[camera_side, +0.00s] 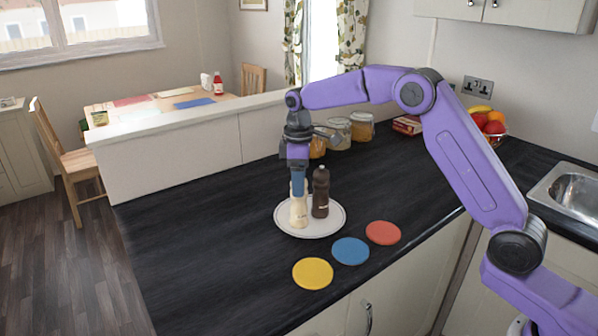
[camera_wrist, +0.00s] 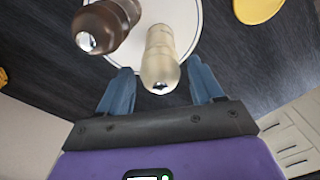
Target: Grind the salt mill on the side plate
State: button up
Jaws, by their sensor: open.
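A cream mill (camera_side: 298,209) and a dark brown mill (camera_side: 320,192) stand upright, close together, on a white side plate (camera_side: 328,229) on the dark worktop. My gripper (camera_side: 299,186) points down at the top of the cream mill. In the wrist view, the open blue fingers of my gripper (camera_wrist: 160,92) are on either side of the cream mill's (camera_wrist: 160,55) near end, with gaps showing. The brown mill (camera_wrist: 105,27) is just left of it there. The plate (camera_wrist: 196,20) shows behind both. Which mill holds salt cannot be read.
Yellow (camera_side: 313,273), blue (camera_side: 350,251) and red (camera_side: 383,233) discs lie in front of the plate. Jars (camera_side: 361,127) and a fruit bowl (camera_side: 491,125) stand at the back, with a sink (camera_side: 566,187) at right. The worktop left of the plate is clear.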

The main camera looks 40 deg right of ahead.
jog(key=c, duration=0.8)
jog(key=shift+f, duration=0.1)
jog(key=shift+c, duration=0.2)
